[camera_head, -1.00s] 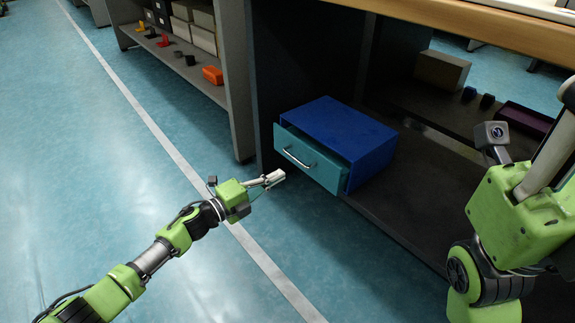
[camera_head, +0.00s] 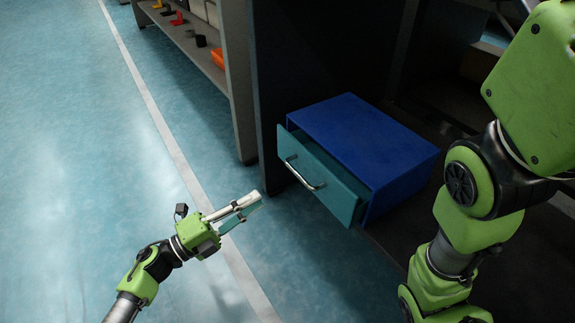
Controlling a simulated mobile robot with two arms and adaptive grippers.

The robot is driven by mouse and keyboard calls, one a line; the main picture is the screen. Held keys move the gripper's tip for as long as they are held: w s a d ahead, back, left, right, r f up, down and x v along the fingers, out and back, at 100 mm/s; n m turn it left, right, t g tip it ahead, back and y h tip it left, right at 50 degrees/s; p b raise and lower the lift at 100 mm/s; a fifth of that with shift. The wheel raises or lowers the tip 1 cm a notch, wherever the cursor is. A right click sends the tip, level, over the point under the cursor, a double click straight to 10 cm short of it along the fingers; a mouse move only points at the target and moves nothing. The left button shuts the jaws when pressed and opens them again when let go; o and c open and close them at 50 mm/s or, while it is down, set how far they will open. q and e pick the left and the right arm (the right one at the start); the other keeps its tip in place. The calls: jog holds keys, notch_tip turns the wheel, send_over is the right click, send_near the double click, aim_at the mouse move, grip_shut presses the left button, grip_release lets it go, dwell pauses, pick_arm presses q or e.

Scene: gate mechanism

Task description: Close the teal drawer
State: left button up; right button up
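The teal drawer (camera_head: 318,178) stands partly pulled out of a blue cabinet box (camera_head: 362,142) on the dark lower shelf. A silver bar handle (camera_head: 303,175) is on its front. My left gripper (camera_head: 250,205) is to the left of and in front of the drawer, apart from it, over the floor. Its fingers point toward the drawer side; they look close together, but I cannot tell whether they fully meet. It holds nothing that I can see. My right arm fills the right side of the view, and its gripper is not visible.
A dark upright panel (camera_head: 270,80) stands left of the blue box. A shelf unit (camera_head: 236,85) with small coloured items is further back. The teal floor (camera_head: 90,170) at the left is clear, crossed by a white line.

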aim_at(309, 169)
pick_arm(q)
jog(key=b+x, duration=0.1)
jog(key=x, duration=1.2)
jog(key=shift+w+d+r, duration=0.1)
jog(key=shift+d+r, duration=0.05)
jog(key=shift+d, duration=0.2)
grip_shut()
jog(key=shift+f+b+x, duration=0.15)
jog(key=shift+x, duration=0.8)
jog(key=shift+f+b+x, duration=0.15)
jog(key=shift+f+x, duration=0.05)
jog(key=shift+x, duration=0.75)
jog(key=shift+w, duration=0.15)
